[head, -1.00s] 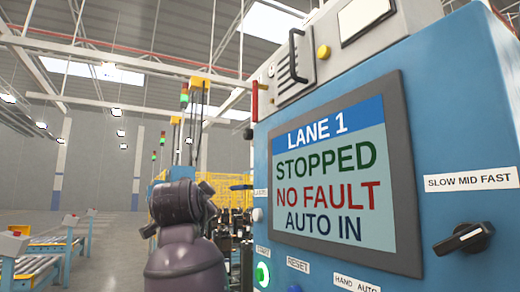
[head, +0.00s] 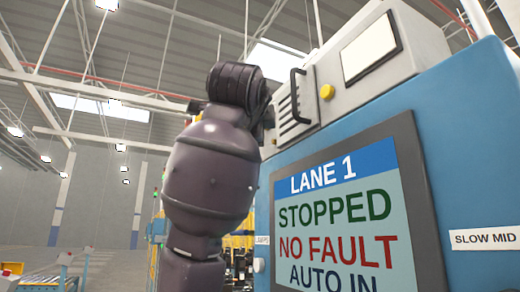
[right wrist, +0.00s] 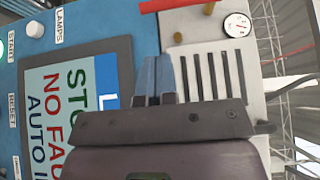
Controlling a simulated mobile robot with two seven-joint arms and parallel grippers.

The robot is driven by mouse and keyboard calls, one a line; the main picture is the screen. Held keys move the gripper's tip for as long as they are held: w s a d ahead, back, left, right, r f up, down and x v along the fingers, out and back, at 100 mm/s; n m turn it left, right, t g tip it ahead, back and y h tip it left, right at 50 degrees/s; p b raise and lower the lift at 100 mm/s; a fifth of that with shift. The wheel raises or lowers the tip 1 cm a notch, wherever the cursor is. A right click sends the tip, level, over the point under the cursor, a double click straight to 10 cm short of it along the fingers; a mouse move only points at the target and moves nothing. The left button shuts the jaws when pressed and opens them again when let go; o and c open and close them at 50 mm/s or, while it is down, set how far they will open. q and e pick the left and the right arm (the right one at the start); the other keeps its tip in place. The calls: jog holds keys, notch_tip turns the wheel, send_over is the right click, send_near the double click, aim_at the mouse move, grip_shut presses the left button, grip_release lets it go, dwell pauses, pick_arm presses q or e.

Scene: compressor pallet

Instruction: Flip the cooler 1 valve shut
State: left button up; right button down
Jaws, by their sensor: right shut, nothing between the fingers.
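No part is labelled as the cooler 1 valve in these views. A red bar (right wrist: 178,5), possibly a lever handle, is cut off by the top edge of the right wrist view. My right gripper (right wrist: 158,62) is shut and empty in front of the panel, between the screen's edge and the slotted grey box. Its blue fingertips are apart from the red bar, which lies above them in the picture. In the head view my dark arm stands left of the panel, and the gripper itself is not clear there. My left gripper is out of view.
A blue cabinet (head: 462,130) carries a screen (head: 350,215) reading LANE 1, STOPPED, NO FAULT. Above is a grey box (head: 425,45) with a yellow button (head: 327,92) and black handle (head: 296,95). A round gauge (right wrist: 237,25) and white knob (right wrist: 33,28) show in the wrist view.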

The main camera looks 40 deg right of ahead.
pick_arm(q)
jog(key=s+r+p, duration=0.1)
jog(key=p, duration=0.1)
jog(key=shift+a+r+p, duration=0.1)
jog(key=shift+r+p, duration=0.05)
jog(key=shift+p, duration=0.2)
pick_arm(e)
jog(key=x, duration=1)
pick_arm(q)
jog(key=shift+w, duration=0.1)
pick_arm(e)
jog(key=shift+f, duration=0.1)
